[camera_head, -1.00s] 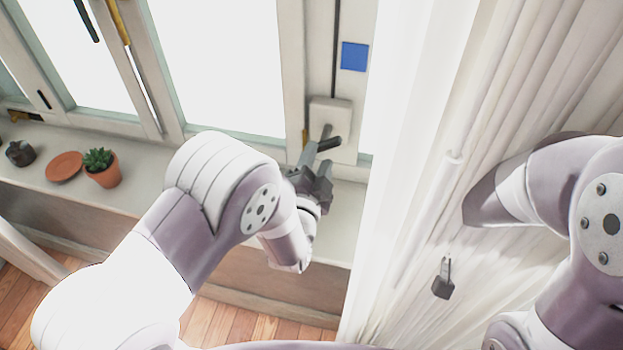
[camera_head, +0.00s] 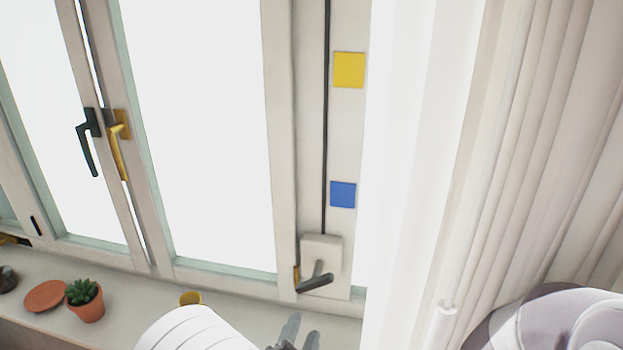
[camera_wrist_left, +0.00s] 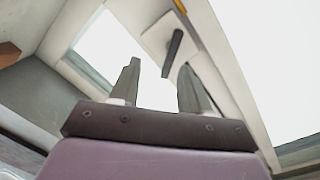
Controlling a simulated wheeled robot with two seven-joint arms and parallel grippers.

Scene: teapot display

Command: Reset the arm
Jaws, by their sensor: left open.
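My left gripper (camera_head: 292,333) is at the bottom of the head view, just below a dark crank handle (camera_head: 316,284) on a pale wall box. Its fingers are open with nothing between them. In the left wrist view the open gripper (camera_wrist_left: 157,90) points toward the same dark handle (camera_wrist_left: 173,53), which is apart from the fingers. My right arm shows only as a rounded link at the lower right of the head view; its gripper is out of view.
A window sill (camera_head: 130,300) carries a potted succulent (camera_head: 85,300), a terracotta saucer (camera_head: 45,296) and a yellow cup (camera_head: 190,298). The window has a black handle (camera_head: 89,142) and a yellow handle (camera_head: 119,145). A white curtain (camera_head: 420,150) hangs at the right.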

